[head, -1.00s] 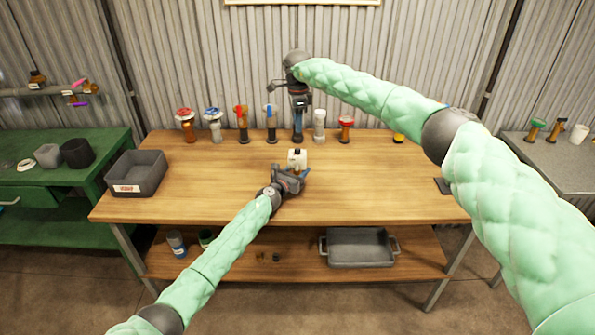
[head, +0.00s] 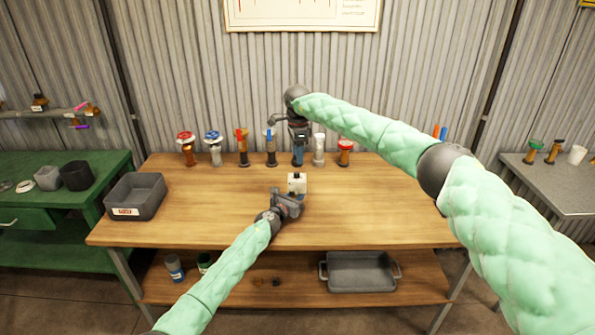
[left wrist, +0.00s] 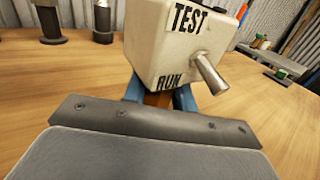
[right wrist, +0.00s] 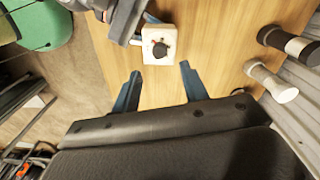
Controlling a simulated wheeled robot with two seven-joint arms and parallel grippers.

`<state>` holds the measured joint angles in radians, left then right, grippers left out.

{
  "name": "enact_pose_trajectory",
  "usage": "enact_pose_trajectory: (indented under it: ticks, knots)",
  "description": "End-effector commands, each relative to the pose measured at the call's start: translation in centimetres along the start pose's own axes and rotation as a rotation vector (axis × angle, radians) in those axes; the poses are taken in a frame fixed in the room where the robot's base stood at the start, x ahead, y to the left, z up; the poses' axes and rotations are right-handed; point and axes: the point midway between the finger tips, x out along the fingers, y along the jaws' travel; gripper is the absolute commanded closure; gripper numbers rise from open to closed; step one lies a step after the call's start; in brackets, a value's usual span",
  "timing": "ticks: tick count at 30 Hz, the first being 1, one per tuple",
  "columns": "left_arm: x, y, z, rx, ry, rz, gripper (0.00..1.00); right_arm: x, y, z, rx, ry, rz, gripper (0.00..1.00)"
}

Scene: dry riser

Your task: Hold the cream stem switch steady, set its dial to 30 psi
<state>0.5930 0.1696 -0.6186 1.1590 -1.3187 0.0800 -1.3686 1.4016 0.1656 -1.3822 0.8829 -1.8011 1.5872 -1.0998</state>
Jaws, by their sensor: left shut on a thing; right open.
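The cream stem switch (head: 297,184) stands above the middle of the wooden bench, upright in the head view. In the left wrist view its cream box (left wrist: 170,45) carries the words TEST and RUN and a metal lever (left wrist: 210,72). My left gripper (head: 287,203) is shut on its brown stem (left wrist: 158,100), just below the box. In the right wrist view the box (right wrist: 149,35) shows a dark round dial (right wrist: 159,50); its setting is too small to read. My right gripper (right wrist: 158,86) is open and empty, apart from the switch, with the dial beyond its fingertips.
A row of valves, including a red-topped one (head: 186,140) and a blue-topped one (head: 212,140), stands along the bench's back edge. A grey bin (head: 135,196) sits at the left end. A grey tray (head: 360,272) is on the lower shelf. The bench's right front is clear.

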Motion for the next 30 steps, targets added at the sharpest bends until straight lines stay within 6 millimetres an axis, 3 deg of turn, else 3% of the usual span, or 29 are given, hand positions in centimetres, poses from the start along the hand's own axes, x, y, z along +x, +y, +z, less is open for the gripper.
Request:
enact_pose_trajectory:
  ticks: [6,12,25,26,30]
  knots:
    - [0.0,0.0,0.1,0.0,0.0,0.0,1.0,3.8,0.1,0.0,0.0,0.0,0.001,0.56]
    - [0.0,0.0,0.1,0.0,0.0,0.0,1.0,6.1,0.0,0.1,0.0,0.0,0.0,0.56]
    - [0.0,0.0,0.0,0.0,0.0,0.0,1.0,7.0,0.0,0.0,0.0,0.001,-0.001,0.56]
    - [0.0,0.0,0.0,0.0,0.0,0.0,1.0,7.0,0.0,0.0,0.0,0.001,-0.001,0.58]
    - [0.0,0.0,0.0,0.0,0.0,0.0,1.0,7.0,0.0,0.0,0.0,0.0,-0.001,0.85]
